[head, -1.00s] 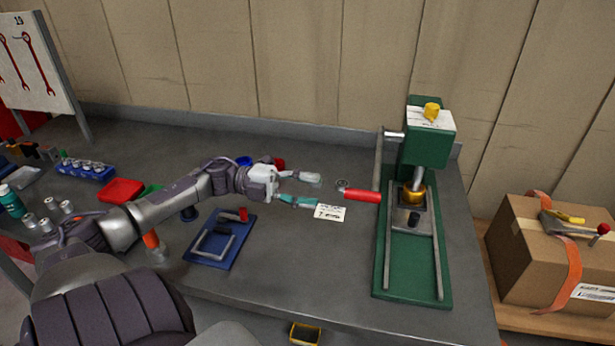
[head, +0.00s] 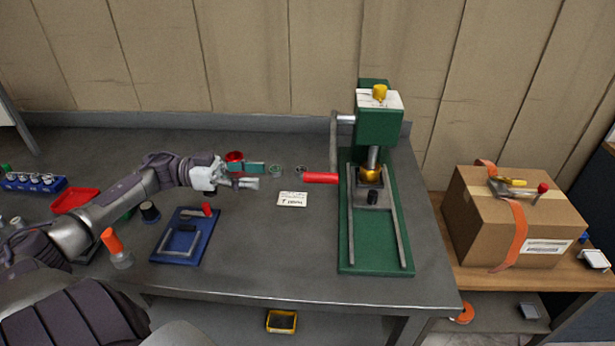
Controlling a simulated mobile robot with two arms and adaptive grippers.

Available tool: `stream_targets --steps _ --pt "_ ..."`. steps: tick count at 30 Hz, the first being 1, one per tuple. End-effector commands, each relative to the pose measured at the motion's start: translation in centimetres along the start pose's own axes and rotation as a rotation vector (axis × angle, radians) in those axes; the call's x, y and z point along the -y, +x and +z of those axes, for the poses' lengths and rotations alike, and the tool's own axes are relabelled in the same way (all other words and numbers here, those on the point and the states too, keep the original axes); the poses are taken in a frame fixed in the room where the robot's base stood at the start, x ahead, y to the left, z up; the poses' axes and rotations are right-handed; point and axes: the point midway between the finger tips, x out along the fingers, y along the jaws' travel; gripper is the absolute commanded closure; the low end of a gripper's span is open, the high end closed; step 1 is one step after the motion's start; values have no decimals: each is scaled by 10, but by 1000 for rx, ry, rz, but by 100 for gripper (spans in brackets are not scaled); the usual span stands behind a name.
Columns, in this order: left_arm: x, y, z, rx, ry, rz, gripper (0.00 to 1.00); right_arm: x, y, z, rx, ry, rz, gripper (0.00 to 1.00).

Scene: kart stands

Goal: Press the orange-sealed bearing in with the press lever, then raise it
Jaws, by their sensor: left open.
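The green press (head: 380,128) stands on the workbench. Its lever has a red handle (head: 320,177) that sticks out to the left, low beside the frame. The ram (head: 373,158) reaches down to a brass-coloured piece (head: 370,174) over the press block. I cannot make out the orange-sealed bearing; anything under the ram is hidden. My left gripper (head: 258,175) is open and empty, to the left of the red handle and apart from it. Its fingers point right. My right gripper is out of view.
Two small rings, one greenish (head: 275,169) and one grey (head: 300,170), lie between gripper and handle. A white card (head: 292,199) lies in front. A blue tray (head: 184,236) and orange-capped bottle (head: 116,248) are at left. A cardboard box (head: 510,217) stands right.

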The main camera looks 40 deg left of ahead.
Motion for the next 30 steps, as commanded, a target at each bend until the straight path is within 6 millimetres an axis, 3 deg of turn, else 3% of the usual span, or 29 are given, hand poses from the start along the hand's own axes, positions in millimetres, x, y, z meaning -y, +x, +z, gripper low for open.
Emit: stream_targets --steps 9,15,21,30 --pt "-1 68 -5 -6 6 4 50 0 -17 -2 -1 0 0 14" --pt "-1 103 -4 -4 4 3 50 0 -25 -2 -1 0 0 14" --pt "-1 120 -1 -1 4 1 50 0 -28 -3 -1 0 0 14" --pt "-1 122 0 0 4 1 50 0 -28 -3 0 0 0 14"
